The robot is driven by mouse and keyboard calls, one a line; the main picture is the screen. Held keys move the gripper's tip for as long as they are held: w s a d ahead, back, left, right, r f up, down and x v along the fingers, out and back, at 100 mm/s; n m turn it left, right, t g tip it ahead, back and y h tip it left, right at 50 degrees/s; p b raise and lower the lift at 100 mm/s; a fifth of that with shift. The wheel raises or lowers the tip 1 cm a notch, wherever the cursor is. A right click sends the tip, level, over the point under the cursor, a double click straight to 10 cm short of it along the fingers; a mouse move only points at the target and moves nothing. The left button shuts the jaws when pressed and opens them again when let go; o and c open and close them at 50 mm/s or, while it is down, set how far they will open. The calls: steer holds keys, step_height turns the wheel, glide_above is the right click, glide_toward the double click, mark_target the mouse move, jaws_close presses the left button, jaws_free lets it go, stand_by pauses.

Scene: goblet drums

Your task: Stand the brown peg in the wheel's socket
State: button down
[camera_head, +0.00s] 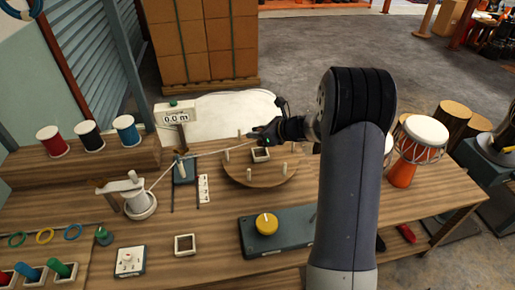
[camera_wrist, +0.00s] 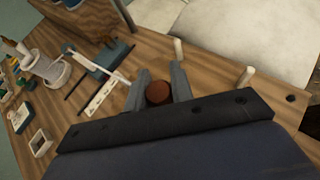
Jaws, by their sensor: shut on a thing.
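The wheel (camera_head: 247,180) is a round wooden disc on the bench with several pale upright pegs around its rim. A pale square socket (camera_head: 261,155) sits on it. My gripper (camera_head: 257,134) is above the far part of the wheel, close to the socket. In the wrist view, my gripper (camera_wrist: 157,92) is shut on the brown peg (camera_wrist: 158,93), whose round reddish-brown end shows between the two grey fingers. The peg cannot be made out clearly in the head view. The socket is hidden in the wrist view, so its alignment with the peg cannot be told.
A pale cord runs from a white spool device (camera_head: 140,205) toward the wheel. A box with a yellow knob (camera_head: 266,224) and an empty square holder (camera_head: 185,244) stand in front. A display (camera_head: 176,115) reads 0.0 m. Drums (camera_head: 403,174) stand at the right.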

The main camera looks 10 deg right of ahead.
steer(key=shift+f, duration=2.7)
steer(key=shift+f, duration=0.2)
steer(key=c, duration=1.2)
jaws_free()
steer(key=shift+c, duration=0.2)
steer(key=shift+r, duration=0.15)
steer(key=shift+d+r, duration=0.1)
steer(key=shift+r, duration=0.1)
steer(key=v, duration=1.1)
steer(key=shift+s+d+b, duration=0.25)
steer(key=shift+s+b, duration=0.1)
steer(key=shift+b, duration=0.05)
